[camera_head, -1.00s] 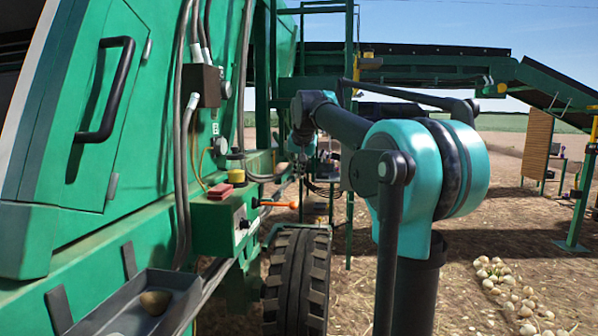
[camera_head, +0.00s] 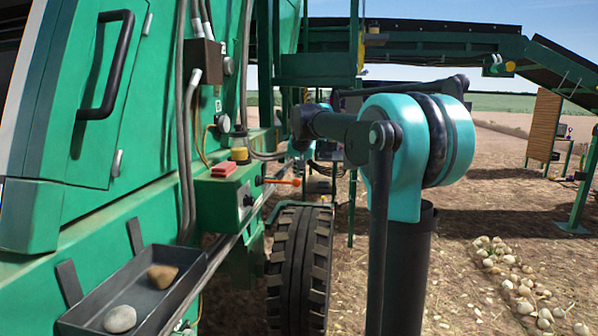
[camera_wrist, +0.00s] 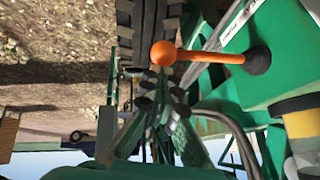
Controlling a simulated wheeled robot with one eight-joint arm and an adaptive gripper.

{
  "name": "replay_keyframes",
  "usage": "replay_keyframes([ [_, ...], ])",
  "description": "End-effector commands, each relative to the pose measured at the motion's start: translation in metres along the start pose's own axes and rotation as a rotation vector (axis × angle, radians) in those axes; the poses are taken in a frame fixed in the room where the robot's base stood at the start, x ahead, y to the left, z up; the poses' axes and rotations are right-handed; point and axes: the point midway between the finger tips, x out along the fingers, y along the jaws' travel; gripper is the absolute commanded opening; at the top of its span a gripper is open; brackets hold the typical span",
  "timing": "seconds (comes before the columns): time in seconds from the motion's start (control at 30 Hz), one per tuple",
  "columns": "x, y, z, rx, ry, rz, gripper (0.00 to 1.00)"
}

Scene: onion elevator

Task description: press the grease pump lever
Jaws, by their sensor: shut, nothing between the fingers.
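The grease pump lever (camera_head: 283,181) is an orange rod sticking out to the right from a green box (camera_head: 222,203) on the machine's side. In the wrist view the lever (camera_wrist: 205,56) runs from a dark boot to an orange ball at its free end. My gripper (camera_wrist: 157,88) is shut and empty, with its fingertips close to the ball end in that picture. I cannot tell whether they touch it. In the head view my gripper is small and partly lost among the machine parts near the lever. A jar with a yellow base (camera_head: 239,147) stands by the box.
A red block (camera_head: 224,170) lies on the green box. A dark tray (camera_head: 135,290) holds two stone-like lumps. A large tire (camera_head: 298,265) stands below the lever. Hoses (camera_head: 187,130) run down the machine. Onions (camera_head: 510,280) lie on open ground at right.

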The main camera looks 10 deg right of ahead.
Motion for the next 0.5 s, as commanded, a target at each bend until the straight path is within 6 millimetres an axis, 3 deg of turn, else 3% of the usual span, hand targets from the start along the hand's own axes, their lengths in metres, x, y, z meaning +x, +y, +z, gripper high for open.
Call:
replay_keyframes([
  [0.27, 0.005, 0.005, 0.003, 0.024, 0.001, -0.033, 0.0],
  [0.5, 0.023, 0.014, 0.015, 0.102, 0.001, -0.146, 0.0],
])
